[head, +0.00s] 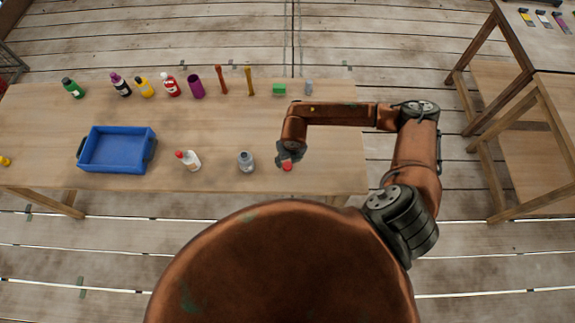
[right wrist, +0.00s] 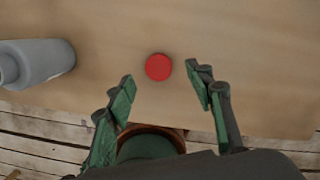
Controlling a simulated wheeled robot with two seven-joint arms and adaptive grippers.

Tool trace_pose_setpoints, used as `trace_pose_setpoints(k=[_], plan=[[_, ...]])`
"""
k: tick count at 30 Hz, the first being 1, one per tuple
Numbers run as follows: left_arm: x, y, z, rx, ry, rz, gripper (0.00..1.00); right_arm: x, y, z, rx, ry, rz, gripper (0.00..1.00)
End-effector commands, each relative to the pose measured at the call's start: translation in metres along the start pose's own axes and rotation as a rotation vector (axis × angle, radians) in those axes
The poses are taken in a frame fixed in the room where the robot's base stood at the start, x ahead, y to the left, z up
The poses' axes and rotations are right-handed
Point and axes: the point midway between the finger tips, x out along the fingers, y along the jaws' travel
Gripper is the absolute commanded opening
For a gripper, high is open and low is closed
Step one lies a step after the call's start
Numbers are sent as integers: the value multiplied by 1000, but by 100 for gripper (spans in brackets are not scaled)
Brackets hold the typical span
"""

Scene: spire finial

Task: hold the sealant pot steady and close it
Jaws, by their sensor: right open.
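The grey pot (head: 246,161), a bottle shape with a narrow neck, stands near the front edge of the table; I take it for the sealant pot. It also shows at the left of the right wrist view (right wrist: 38,62). A round red cap (head: 287,166) lies on the table to the right of the pot, and it shows in the right wrist view (right wrist: 158,67). My right gripper (head: 288,156) is over the cap. In the right wrist view its fingers (right wrist: 160,90) are open and apart, with the cap just beyond and between the tips. My left gripper is not in view.
Several bottles, a purple cup (head: 195,87) and a green block (head: 279,89) line the back edge. The table front (head: 330,180) right of the cap is clear.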

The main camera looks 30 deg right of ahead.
Motion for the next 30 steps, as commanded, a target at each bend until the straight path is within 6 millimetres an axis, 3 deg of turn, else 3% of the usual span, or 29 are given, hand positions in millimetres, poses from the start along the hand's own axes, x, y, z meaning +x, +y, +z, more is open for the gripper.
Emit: trace_pose_setpoints(k=[9,20,30], plan=[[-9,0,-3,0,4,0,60,40,3,-1,0,2,0,48],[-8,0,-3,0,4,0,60,43,3,-1,-1,1,0,48],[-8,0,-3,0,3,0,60,43,3,-1,-1,1,0,26]])
